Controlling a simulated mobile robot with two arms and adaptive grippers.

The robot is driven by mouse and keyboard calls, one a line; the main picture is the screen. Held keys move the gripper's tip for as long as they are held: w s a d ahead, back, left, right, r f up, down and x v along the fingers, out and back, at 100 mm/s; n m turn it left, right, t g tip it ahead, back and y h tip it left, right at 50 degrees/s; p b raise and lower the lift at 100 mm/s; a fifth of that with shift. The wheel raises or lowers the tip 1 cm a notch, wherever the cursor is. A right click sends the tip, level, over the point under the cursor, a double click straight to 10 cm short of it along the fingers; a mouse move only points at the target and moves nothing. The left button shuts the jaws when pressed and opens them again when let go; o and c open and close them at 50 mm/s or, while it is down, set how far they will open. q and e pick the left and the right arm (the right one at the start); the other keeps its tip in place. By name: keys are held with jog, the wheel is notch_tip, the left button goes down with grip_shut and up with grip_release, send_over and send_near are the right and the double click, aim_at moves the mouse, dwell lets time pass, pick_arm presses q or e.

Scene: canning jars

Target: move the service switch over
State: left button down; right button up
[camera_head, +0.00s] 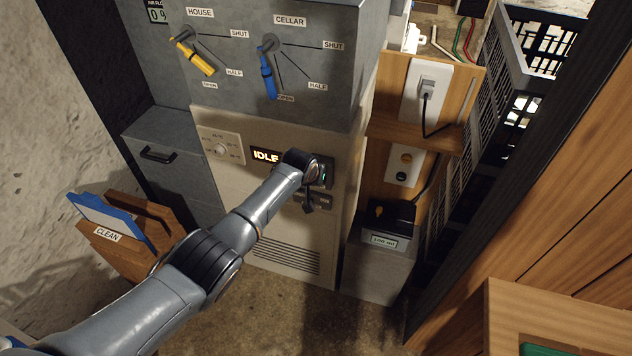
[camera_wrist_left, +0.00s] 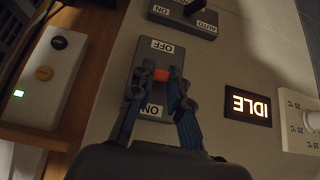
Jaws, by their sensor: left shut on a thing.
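The service switch (camera_wrist_left: 144,78) is a grey plate on the cream cabinet, with an orange lever (camera_wrist_left: 161,75) and OFF and ON labels that read upside down in the left wrist view. My left gripper (camera_wrist_left: 160,80) is shut on the orange lever; its fingertips sit on either side of it, between the two labels. The fingers partly cover the lever and the plate near the ON label. In the head view my left gripper (camera_head: 314,174) is against the cabinet front, hiding much of the switch. My right gripper is not in view.
A lit IDLE display (camera_head: 265,156) is left of the switch. A dark rotary switch marked AUTO (camera_wrist_left: 186,12) sits close by. Yellow (camera_head: 195,57) and blue (camera_head: 267,75) valve handles are above. Outlets and a wooden shelf (camera_head: 425,133) stand to the right.

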pick_arm(q)
jog(key=shift+w+d+r+g+b, duration=0.1)
jog(key=shift+g+b, duration=0.4)
jog(key=shift+b, duration=0.15)
jog(key=c, duration=1.3)
grip_release()
jog(key=shift+r, duration=0.1)
jog(key=shift+v, duration=5.9)
jog(key=shift+d, duration=0.15)
